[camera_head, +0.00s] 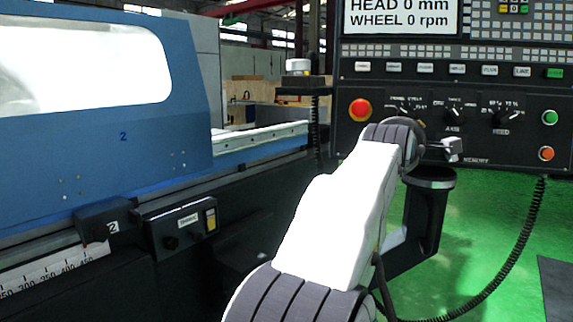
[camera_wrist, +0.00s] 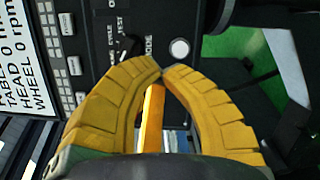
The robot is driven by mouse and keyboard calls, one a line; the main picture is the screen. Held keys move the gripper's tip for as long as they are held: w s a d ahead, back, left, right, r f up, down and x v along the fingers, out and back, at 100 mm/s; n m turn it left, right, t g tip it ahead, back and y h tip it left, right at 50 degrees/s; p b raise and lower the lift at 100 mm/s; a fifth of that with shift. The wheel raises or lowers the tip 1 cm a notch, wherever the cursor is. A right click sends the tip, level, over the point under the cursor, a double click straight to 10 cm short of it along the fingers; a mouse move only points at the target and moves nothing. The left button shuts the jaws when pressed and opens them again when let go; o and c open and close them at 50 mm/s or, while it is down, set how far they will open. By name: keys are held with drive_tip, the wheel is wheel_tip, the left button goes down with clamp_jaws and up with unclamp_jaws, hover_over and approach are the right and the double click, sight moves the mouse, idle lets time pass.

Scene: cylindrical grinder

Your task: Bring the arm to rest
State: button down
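My arm (camera_head: 340,215) reaches forward from the bottom of the head view, with a white link and dark ribbed joints. Its far end is in front of the lower part of the control panel (camera_head: 480,70). My gripper (camera_wrist: 162,73) shows in the wrist view with two yellow ribbed fingers. Their tips meet, and I see no separate object held at the tips. An orange-yellow bar (camera_wrist: 152,118) shows between the fingers; I cannot tell what it belongs to. The gripper's fingers are not clear in the head view.
The panel has a red mushroom button (camera_head: 360,110), several knobs, a green button (camera_head: 549,117) and an orange button (camera_head: 546,153). The blue grinder cover (camera_head: 120,150) stands left. A black coiled cable (camera_head: 515,250) hangs at right. Green floor is open at lower right.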

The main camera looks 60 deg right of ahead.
drive_tip(key=shift+w, duration=0.1)
drive_tip(key=w+a+f+m+t+y+p, duration=0.2)
drive_tip(key=w+a+t+y+p, duration=0.55)
drive_tip(key=w+a+p, duration=1.1)
drive_tip(key=w+a+f+g+y+p, duration=0.15)
drive_tip(key=w+a+y, duration=0.4)
drive_tip(key=a, duration=0.75)
drive_tip(key=s+a+f+m+g+y+p, duration=0.1)
drive_tip(key=s+a+p, duration=0.4)
drive_tip(key=a, duration=0.5)
drive_tip(key=s+a+f+m+g+y+p, duration=0.1)
drive_tip(key=s+a+p, duration=0.3)
drive_tip(key=a, duration=0.6)
drive_tip(key=shift+s+f+g+y+p, duration=0.35)
drive_tip(key=shift+f+g+y+p, duration=0.15)
drive_tip(key=shift+g+y+p, duration=0.35)
drive_tip(key=shift+a, duration=0.1)
